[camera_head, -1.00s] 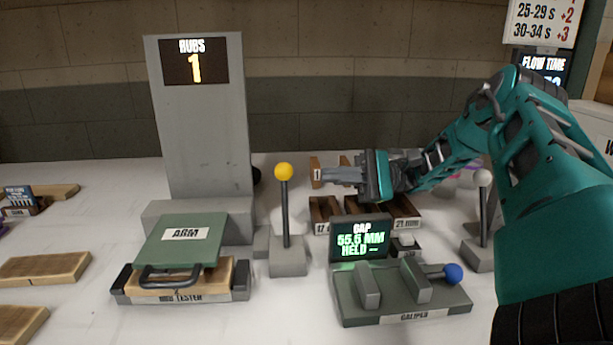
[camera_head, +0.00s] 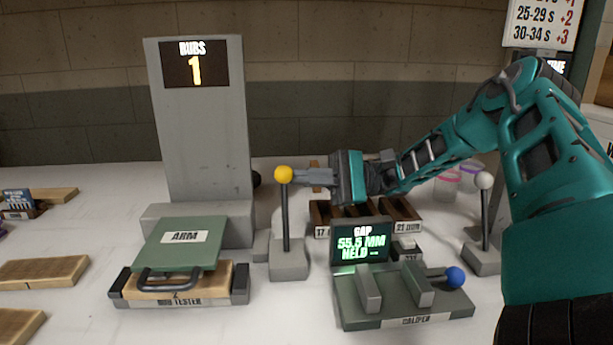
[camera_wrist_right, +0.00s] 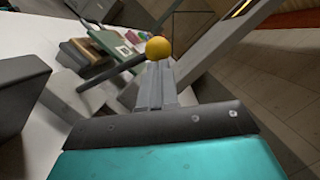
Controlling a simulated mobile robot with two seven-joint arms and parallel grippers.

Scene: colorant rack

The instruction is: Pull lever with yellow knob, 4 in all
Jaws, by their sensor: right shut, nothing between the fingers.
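The lever with the yellow knob (camera_head: 284,174) stands upright on a grey base (camera_head: 289,261) right of the rub tester. My right gripper (camera_head: 297,176) is shut and empty, its fingertips at the right side of the yellow knob. In the right wrist view the yellow knob (camera_wrist_right: 158,48) sits right at the tips of the shut fingers (camera_wrist_right: 157,72); whether they touch cannot be told for sure. The tall grey post beside the lever has a display (camera_head: 194,63) reading "RUBS 1". My left gripper is not in view.
The rub tester (camera_head: 180,300) with its green arm plate (camera_head: 180,244) is left of the lever. A green caliper (camera_head: 400,296) with a blue knob and a gap display (camera_head: 361,242) is in front right. A white-knobbed lever (camera_head: 484,182) stands at right. Wooden blocks (camera_head: 44,268) lie left.

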